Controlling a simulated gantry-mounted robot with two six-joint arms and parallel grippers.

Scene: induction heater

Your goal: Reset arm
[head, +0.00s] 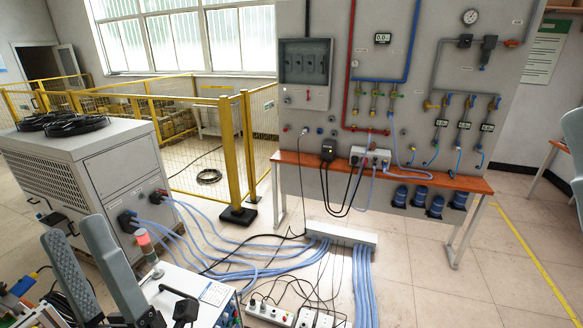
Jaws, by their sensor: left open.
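My left gripper (74,226) is at the lower left, its two grey ridged fingers pointing up and apart, with nothing between them. It stands in front of the large grey cabinet (125,170) and to the left of a small white unit (200,290) with a black handle and a red-topped lamp (143,238). Whether it touches either one cannot be told. My right gripper does not show.
A grey panel (345,100) with pipes and gauges stands behind an orange shelf (420,178). Blue hoses (365,285) and power strips (270,312) cover the floor in front. A yellow fence (235,150) stands behind. The floor at right (480,270) is clear.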

